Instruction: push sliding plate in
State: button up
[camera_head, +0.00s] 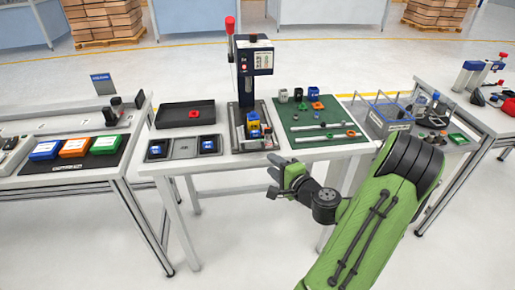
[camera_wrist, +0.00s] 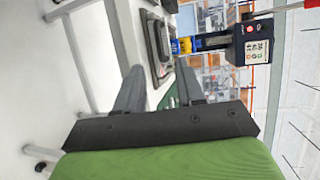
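The press (camera_head: 252,62), dark blue with a red-topped lever, stands at the back of the middle table. At its foot, towards the table's front edge, is what looks like the sliding plate (camera_head: 258,145), a grey plate carrying a fixture with blue and yellow parts (camera_head: 253,125). How far the plate sticks out is hard to tell. My gripper (camera_head: 270,181) is in front of the table edge, to the right of the plate, apart from it and empty. In the wrist view, my gripper (camera_wrist: 158,82) shows two spread fingers, with the press (camera_wrist: 252,48) beyond, turned sideways.
A black tray (camera_head: 170,118) with a red part and grey boxes with blue parts (camera_head: 209,145) lie left of the press. A green mat (camera_head: 345,137) with rods and small parts lies right. Side tables flank this table. The floor in front is open.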

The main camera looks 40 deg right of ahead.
jog(key=x, duration=0.9)
jog(key=shift+w+d+f, duration=0.1)
jog(key=shift+w+f, duration=0.05)
jog(key=shift+w, duration=0.2)
jog(key=shift+c, duration=0.2)
grip_shut()
